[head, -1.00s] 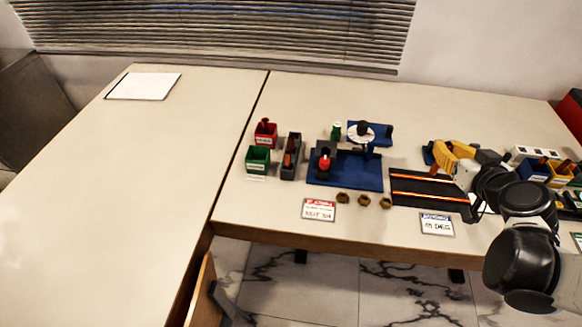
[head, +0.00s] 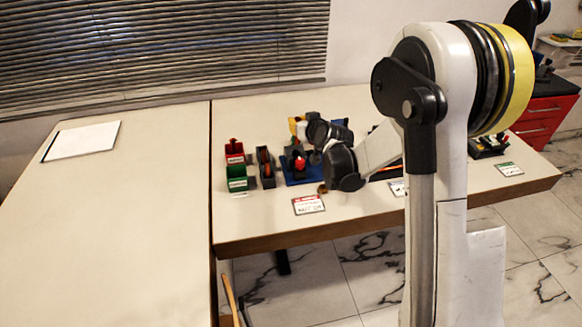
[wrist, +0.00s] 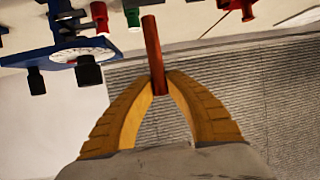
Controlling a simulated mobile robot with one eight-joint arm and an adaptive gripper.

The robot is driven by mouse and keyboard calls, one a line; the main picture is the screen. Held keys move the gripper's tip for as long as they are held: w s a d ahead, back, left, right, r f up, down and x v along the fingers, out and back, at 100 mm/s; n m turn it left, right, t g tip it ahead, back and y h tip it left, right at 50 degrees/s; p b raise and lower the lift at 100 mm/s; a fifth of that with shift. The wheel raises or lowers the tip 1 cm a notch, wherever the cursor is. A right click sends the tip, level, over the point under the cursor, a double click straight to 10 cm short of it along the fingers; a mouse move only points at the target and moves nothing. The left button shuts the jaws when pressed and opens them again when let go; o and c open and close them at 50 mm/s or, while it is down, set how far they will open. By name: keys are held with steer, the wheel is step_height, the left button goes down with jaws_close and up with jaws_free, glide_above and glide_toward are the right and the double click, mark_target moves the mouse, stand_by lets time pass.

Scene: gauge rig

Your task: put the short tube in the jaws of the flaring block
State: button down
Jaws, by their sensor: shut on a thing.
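My gripper (wrist: 159,84) is shut on a copper-coloured tube (wrist: 152,45), held between the tips of its two yellow fingers in the wrist view. In the head view my gripper (head: 297,126) shows as a yellow patch over the back of the bench, and the tube cannot be made out there. A blue base (head: 302,180) with a red-topped part (head: 300,166) lies just below it, partly hidden by my arm. The wrist view shows a blue fixture with a white dial (wrist: 84,54), apart from the tube. I cannot tell which part is the flaring block.
A red bin (head: 235,150), a green bin (head: 237,179) and a grey rack (head: 266,169) stand left of the blue base. A red-headed card (head: 308,205) lies near the front edge. My arm hides much of the right bench. The left table is mostly clear, with a white sheet (head: 82,140).

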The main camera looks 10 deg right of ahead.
steer(key=shift+w+f, duration=0.3)
steer(key=shift+w, duration=0.05)
step_height(320, 180, down, 10)
steer(key=b, duration=0.5)
steer(key=shift+a, duration=0.1)
steer(key=shift+r, duration=0.15)
steer(key=c, duration=1.5)
jaws_free()
